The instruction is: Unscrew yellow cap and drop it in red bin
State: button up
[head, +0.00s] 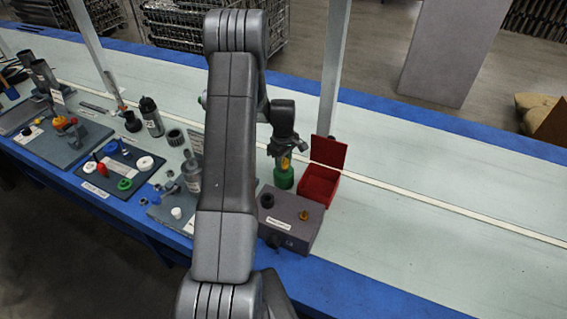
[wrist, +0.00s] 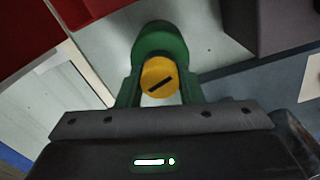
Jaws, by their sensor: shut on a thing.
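The yellow cap (wrist: 160,77) is a round disc with a dark slot, seen face-on in the wrist view. My gripper (wrist: 160,88) has a finger on each side of it and is shut on it. A green cylindrical body (wrist: 160,40) is directly beyond the cap in that view. In the head view, my gripper (head: 285,158) is above the green body (head: 284,179), with the yellow cap (head: 285,163) at its fingers. I cannot tell whether the cap is still threaded on. The red bin (head: 318,186), lid raised, stands just right of the green body.
A grey box (head: 292,232) with a black knob and a brass knob sits in front of the bin. Several boards with small parts (head: 122,178) lie to the left. A grey post (head: 335,70) stands behind the bin. The bench to the right is clear.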

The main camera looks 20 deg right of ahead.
jog(key=shift+n+b, duration=0.6)
jog(key=shift+n, duration=1.1)
jog(key=shift+f+n+b, duration=0.1)
jog(key=shift+n+b, duration=0.35)
jog(key=shift+n, duration=1.35)
jog(key=n+b, duration=0.1)
jog(key=n, duration=0.1)
jog(key=shift+n, duration=0.7)
